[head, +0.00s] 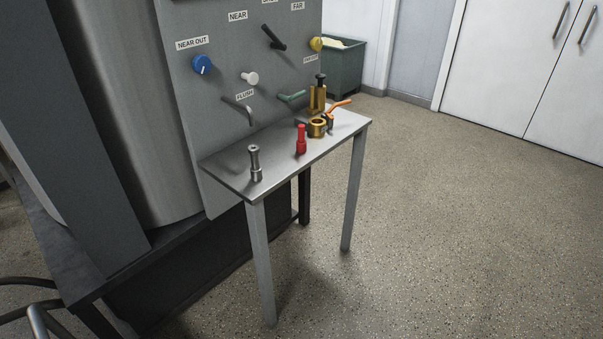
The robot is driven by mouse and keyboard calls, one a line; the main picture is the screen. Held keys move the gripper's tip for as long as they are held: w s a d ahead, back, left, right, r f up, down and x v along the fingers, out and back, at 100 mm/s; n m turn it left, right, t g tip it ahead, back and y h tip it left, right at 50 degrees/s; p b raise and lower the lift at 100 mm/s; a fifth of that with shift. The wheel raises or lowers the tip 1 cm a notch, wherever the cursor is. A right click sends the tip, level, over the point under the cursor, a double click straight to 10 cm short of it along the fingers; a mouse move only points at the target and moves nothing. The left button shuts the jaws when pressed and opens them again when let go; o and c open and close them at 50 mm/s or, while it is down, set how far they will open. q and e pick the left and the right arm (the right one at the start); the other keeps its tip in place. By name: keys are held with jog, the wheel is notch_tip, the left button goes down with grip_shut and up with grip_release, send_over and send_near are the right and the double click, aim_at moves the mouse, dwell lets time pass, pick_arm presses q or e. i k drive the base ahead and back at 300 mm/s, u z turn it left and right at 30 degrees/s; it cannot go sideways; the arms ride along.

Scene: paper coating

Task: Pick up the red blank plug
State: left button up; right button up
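The red blank plug (301,140) stands upright on the narrow grey metal table (283,165), near the middle of its length. A grey metal plug-like part (255,163) stands upright to its left, near the table's left end. A brass ring-shaped fitting (317,127) sits to its right, apart from it. Neither of my grippers shows in the head view, so nothing is seen touching the red plug.
A grey panel (215,115) with a blue knob (202,65), white knob (250,78), yellow knob (316,44) and levers rises behind the table. A brass part (318,97) and an orange-handled piece (338,104) crowd the right end. Open floor (450,200) lies right.

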aim_at(300, 142)
jog(key=z, duration=1.05)
jog(key=i, duration=0.9)
jog(key=u, duration=0.4)
